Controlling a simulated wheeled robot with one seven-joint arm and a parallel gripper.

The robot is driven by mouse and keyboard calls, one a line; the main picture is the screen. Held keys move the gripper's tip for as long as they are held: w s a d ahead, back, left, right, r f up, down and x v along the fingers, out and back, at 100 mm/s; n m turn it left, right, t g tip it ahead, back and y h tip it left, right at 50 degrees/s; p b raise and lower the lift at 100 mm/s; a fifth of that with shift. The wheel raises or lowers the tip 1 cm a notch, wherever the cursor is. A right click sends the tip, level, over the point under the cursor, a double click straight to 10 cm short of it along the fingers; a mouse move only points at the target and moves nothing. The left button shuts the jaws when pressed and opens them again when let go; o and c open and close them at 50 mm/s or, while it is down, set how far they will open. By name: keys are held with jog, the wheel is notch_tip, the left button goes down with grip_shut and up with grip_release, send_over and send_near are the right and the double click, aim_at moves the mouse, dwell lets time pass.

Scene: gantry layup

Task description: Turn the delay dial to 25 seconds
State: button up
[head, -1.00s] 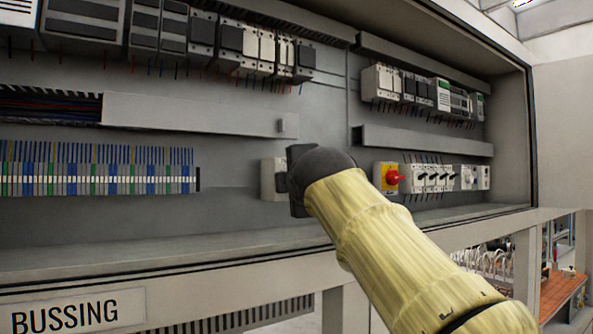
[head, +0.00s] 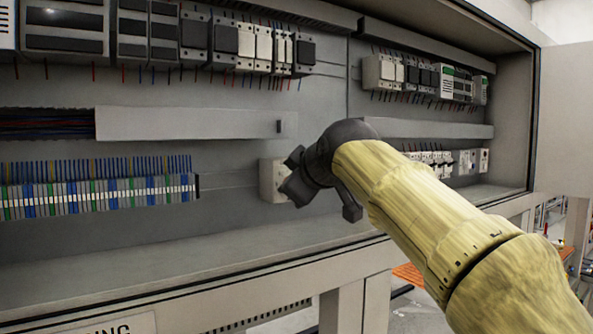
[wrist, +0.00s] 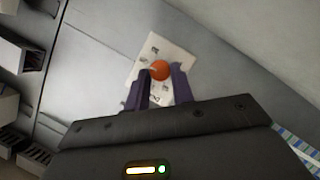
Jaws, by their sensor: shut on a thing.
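The delay dial is an orange-red round knob (wrist: 160,70) on a pale module (wrist: 172,44) with small dark marks around it, too small to read. In the wrist view the module looks tilted. My gripper (wrist: 159,80) has its two dark fingers on either side of the knob, shut on it. In the head view the same module (head: 270,181) stands alone on the cabinet's back panel, and my dark gripper (head: 298,179) is against its right side, rolled at a slant. The knob is hidden there behind the gripper.
A terminal strip (head: 95,190) with blue wires lies left of the module. A grey duct (head: 190,123) runs above it. Breakers (head: 435,160) sit to the right, partly behind my arm. The cabinet's lower ledge (head: 180,245) is clear.

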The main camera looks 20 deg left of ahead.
jog(key=shift+w+m+g+p, duration=0.1)
jog(key=shift+m+g+p, duration=0.2)
jog(key=shift+m, duration=0.1)
jog(key=shift+f, duration=0.1)
jog(key=o, duration=1)
jog(key=b+v, duration=0.5)
jog(key=v, duration=1.2)
jog(key=shift+d, duration=0.25)
